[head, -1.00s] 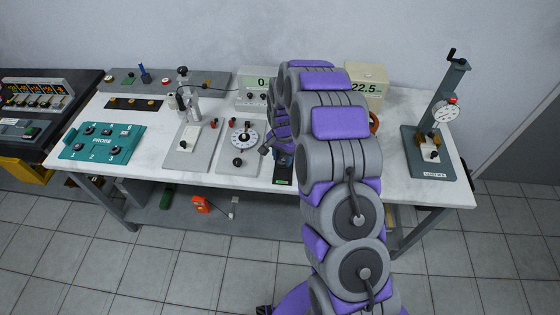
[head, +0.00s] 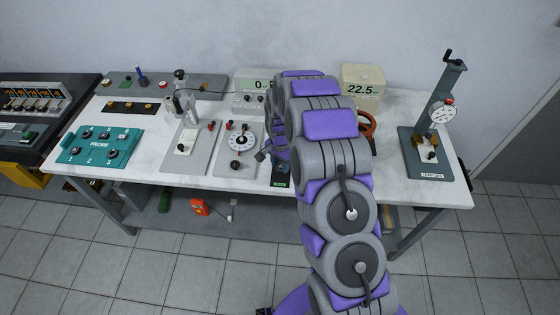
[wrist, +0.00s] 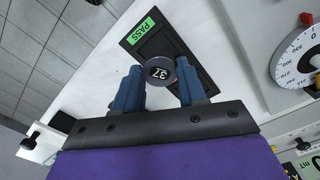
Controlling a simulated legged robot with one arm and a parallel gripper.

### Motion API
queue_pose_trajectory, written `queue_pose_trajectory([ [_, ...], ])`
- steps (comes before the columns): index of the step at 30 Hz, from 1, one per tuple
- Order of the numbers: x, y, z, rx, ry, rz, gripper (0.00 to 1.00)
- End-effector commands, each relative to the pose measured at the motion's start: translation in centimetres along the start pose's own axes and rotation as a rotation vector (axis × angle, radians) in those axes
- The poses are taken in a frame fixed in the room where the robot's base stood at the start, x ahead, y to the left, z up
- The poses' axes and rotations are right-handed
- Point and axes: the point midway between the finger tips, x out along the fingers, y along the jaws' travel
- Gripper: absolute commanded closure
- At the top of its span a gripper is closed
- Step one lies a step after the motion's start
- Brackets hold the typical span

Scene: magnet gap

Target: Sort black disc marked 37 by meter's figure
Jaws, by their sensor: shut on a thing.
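The black disc marked 37 (wrist: 160,72) is between the tips of my gripper's blue fingers (wrist: 159,88) in the wrist view, and the gripper is shut on it. Its white number faces the camera. Just beyond it is a dark tray with a green PASS label (wrist: 140,31); the disc overlaps the tray in the picture, and its height above it cannot be told. In the head view the tray's green label (head: 281,183) shows at the table's front edge, while my arm hides the disc. One meter display (head: 258,86) reads 0; another (head: 362,89) reads 22.5.
A dial panel (head: 239,145) stands left of the tray, with a switch panel (head: 186,145) beside it. A teal PROBE box (head: 100,146) lies farther left. A gauge stand (head: 428,150) is at the right end.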

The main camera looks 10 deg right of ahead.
Motion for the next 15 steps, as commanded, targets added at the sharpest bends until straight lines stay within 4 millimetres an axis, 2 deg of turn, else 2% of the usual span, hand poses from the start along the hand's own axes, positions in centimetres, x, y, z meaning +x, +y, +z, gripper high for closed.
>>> queue_pose_trajectory([
  [15,3.6,0.1,0.1,-0.001,-0.001,0.002,0.91],
])
